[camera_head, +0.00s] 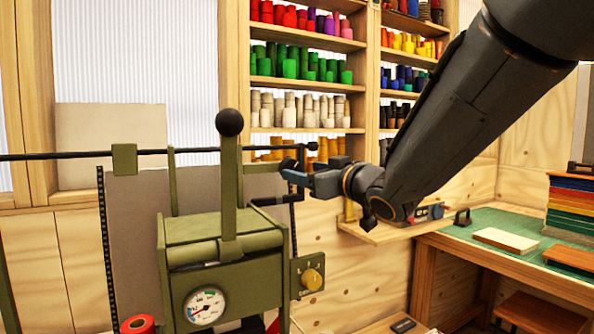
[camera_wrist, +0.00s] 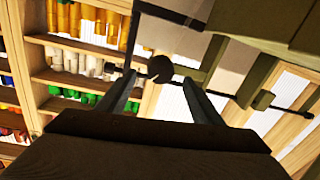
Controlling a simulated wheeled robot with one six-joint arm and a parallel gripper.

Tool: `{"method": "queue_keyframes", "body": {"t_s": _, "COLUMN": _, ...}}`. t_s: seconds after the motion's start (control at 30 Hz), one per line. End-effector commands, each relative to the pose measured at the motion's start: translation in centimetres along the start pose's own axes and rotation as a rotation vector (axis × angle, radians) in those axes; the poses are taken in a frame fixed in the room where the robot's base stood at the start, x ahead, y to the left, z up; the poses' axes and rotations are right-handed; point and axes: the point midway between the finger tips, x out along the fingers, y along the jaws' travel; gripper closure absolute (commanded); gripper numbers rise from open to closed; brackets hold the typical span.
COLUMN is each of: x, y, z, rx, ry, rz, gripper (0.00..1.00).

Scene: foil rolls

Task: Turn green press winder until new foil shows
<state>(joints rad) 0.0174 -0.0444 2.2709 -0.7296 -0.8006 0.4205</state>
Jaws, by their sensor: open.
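The green press (camera_head: 195,262) stands at the left in the head view, with an upright lever and a black ball knob (camera_head: 230,122). A long dark rod (camera_head: 60,156) crosses above it and ends near a small dark crank-like part (camera_head: 301,155). My gripper (camera_head: 284,170) is by that part, to the right of the lever. In the wrist view my gripper (camera_wrist: 159,77) is open, and a round dark knob (camera_wrist: 160,68) appears between its fingertips; I cannot tell whether they touch it. A red roll (camera_head: 138,324) shows at the bottom left. Fresh foil cannot be made out.
Shelves of coloured foil rolls (camera_head: 300,68) stand behind. A dial gauge (camera_head: 205,306) and a yellow knob (camera_head: 311,279) are on the press. A wooden bench with a green mat (camera_head: 484,226) is at the right. My arm crosses the upper right.

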Motion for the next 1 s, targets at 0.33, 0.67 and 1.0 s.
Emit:
{"method": "queue_keyframes", "body": {"t_s": 0.33, "x": 4.5, "y": 0.0, "z": 0.0, "rx": 0.002, "ry": 0.000, "rz": -0.001, "gripper": 0.40}}
{"method": "queue_keyframes", "body": {"t_s": 0.67, "x": 5.2, "y": 0.0, "z": 0.0, "rx": 0.002, "ry": 0.000, "rz": 0.000, "gripper": 0.40}}
{"method": "queue_keyframes", "body": {"t_s": 1.0, "x": 5.1, "y": 0.0, "z": 0.0, "rx": 0.002, "ry": 0.000, "rz": 0.001, "gripper": 0.81}}
